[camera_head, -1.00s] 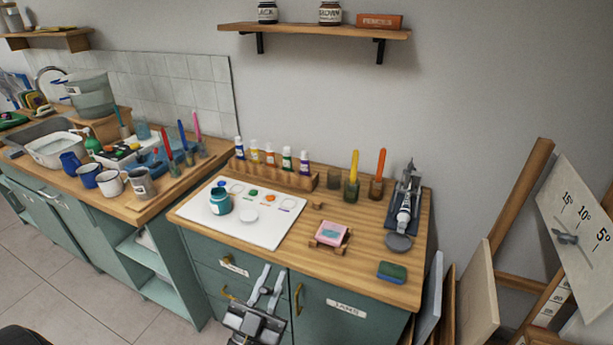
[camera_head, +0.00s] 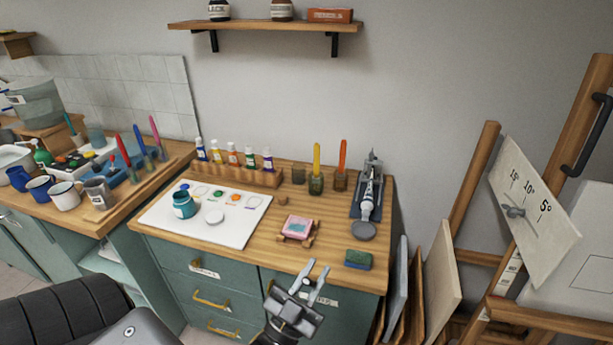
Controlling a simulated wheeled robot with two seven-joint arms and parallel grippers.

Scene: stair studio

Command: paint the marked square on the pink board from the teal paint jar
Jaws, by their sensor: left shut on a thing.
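The pink board (camera_head: 297,227) lies on a small wooden stand on the counter and has a teal-blue patch on its face. The teal paint jar (camera_head: 184,204) stands on a white sheet (camera_head: 235,232), left of the board. A pale round lid (camera_head: 214,216) lies beside it. My left gripper (camera_head: 316,270) is low in front of the cabinet, below and slightly right of the board and apart from it. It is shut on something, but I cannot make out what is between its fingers. My right gripper is not in view.
Yellow (camera_head: 316,160) and orange (camera_head: 342,158) brushes stand in jars behind the board. A rack of paint bottles (camera_head: 240,174) stands at the back. An easel (camera_head: 485,190) is at right.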

